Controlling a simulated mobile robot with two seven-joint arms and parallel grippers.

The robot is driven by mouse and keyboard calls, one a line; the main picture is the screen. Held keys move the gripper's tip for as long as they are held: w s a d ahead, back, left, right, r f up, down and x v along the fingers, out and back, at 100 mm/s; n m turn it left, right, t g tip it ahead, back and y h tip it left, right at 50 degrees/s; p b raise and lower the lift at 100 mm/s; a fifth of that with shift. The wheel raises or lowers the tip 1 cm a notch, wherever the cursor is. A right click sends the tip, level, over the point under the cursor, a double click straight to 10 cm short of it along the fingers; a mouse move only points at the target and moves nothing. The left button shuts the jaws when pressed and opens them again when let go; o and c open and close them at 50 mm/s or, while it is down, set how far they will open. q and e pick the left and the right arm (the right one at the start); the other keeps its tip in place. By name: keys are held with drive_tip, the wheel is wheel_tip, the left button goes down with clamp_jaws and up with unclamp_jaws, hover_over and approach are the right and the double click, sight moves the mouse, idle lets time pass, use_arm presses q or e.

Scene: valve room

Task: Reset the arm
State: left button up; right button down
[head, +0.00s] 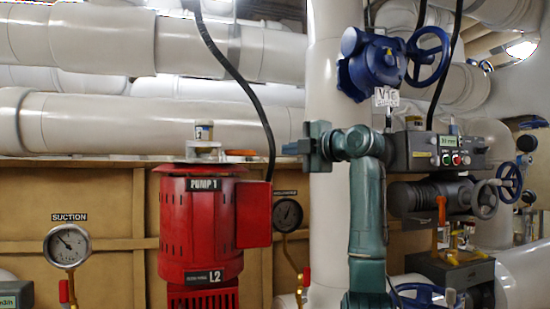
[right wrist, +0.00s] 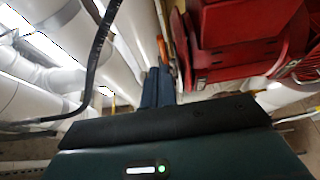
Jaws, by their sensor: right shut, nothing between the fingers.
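My right arm (head: 367,200) is green and rises in the right-centre of the head view. Its forearm bends left at the top. My right gripper (head: 287,148) points left, with its fingers together and nothing between them. It is in the air in front of the white vertical pipe, to the right of the red pump's top. In the right wrist view the dark fingers (right wrist: 157,88) are side by side, with the red pump (right wrist: 240,40) at upper right. My left arm and gripper are not in view.
The red pump (head: 202,225), labelled PUMP 1, has a small jar (head: 204,131) on top. A black cable (head: 240,80) hangs down to the pump. A blue valve (head: 380,65) and a grey actuator (head: 430,152) are near my arm. A suction gauge (head: 67,245) stands at left.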

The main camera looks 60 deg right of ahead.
drive_tip(key=shift+s, duration=0.6)
